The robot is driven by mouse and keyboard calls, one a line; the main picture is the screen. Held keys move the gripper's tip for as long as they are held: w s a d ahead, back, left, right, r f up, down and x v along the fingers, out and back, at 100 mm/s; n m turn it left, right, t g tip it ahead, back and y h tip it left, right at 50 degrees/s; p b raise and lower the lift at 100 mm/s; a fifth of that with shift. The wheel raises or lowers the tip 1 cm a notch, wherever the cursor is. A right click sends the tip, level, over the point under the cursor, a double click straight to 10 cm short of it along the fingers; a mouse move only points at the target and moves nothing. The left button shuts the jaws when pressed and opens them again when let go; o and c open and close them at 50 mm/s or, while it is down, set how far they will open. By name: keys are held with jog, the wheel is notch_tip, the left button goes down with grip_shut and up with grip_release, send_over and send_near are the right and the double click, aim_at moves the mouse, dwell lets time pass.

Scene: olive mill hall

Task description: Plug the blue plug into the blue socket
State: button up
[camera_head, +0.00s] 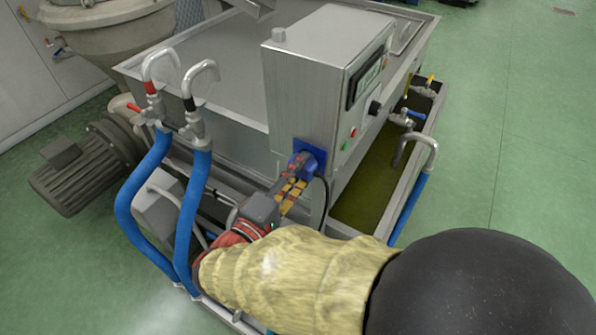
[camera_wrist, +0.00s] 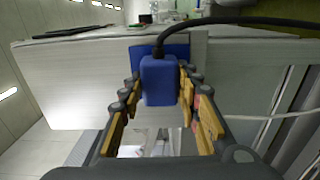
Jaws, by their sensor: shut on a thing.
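The blue plug (camera_head: 299,164) is between the fingers of my gripper (camera_head: 294,183), which is shut on it. In the wrist view the plug (camera_wrist: 159,82) is a blue block with a black cable leaving its top, and the gripper's yellow-padded fingers (camera_wrist: 159,92) grip its two sides. The blue socket (camera_head: 317,150) is a blue plate on the side of the steel control box. In the wrist view the socket (camera_wrist: 178,51) shows just behind the plug. The plug lines up with it and looks up against it. The plug hides the socket's opening, so I cannot tell how deep it sits.
The steel control box (camera_head: 312,75) has a display and buttons on its right face. A black cable (camera_head: 326,195) hangs beside the gripper. Blue hoses (camera_head: 142,200) with taps stand at the left. An oil-filled trough (camera_head: 372,190) lies right of the box. Green floor is open at right.

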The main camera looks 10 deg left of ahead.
jog(key=o, duration=1.1)
jog(key=v, duration=1.2)
